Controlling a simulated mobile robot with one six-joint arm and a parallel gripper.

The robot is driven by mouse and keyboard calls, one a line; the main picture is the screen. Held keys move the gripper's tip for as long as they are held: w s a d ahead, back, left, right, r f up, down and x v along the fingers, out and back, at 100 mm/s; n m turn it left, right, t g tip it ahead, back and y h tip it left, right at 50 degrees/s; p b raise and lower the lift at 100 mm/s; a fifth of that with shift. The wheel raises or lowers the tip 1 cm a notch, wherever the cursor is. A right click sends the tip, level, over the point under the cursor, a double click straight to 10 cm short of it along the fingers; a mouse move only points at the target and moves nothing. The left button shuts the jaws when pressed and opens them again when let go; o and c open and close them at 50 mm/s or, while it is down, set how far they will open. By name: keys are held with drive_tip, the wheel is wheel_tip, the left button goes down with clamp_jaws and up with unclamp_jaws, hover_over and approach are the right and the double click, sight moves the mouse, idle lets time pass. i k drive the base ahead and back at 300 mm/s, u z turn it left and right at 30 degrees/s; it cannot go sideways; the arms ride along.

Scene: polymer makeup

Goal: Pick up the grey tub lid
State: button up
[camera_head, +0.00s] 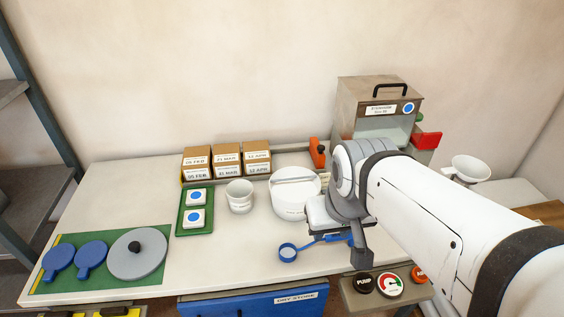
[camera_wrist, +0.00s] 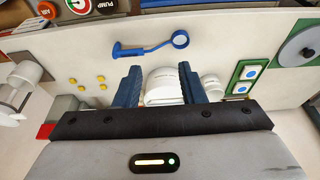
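The grey tub lid (camera_head: 138,255) is a round grey disc with a black knob. It lies flat on the green mat (camera_head: 75,284) at the far left of the bench in the head view. In the wrist view the lid (camera_wrist: 303,46) is at the upper right, cut by the frame edge. My gripper (camera_wrist: 160,90) is open, its two blue fingers apart with nothing held. It is well to the right of the lid in the head view, near the white tub (camera_head: 293,206). The tub shows between the fingers in the wrist view.
Two blue paddle-shaped lids (camera_head: 58,262) lie beside the grey lid. A blue ring-ended tool (camera_head: 288,252) lies near the front edge. Bare bench lies right of the mat.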

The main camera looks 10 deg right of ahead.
sight(140, 252)
drive_tip(key=u, duration=1.45)
drive_tip(key=i, duration=0.55)
drive_tip(key=u, duration=0.4)
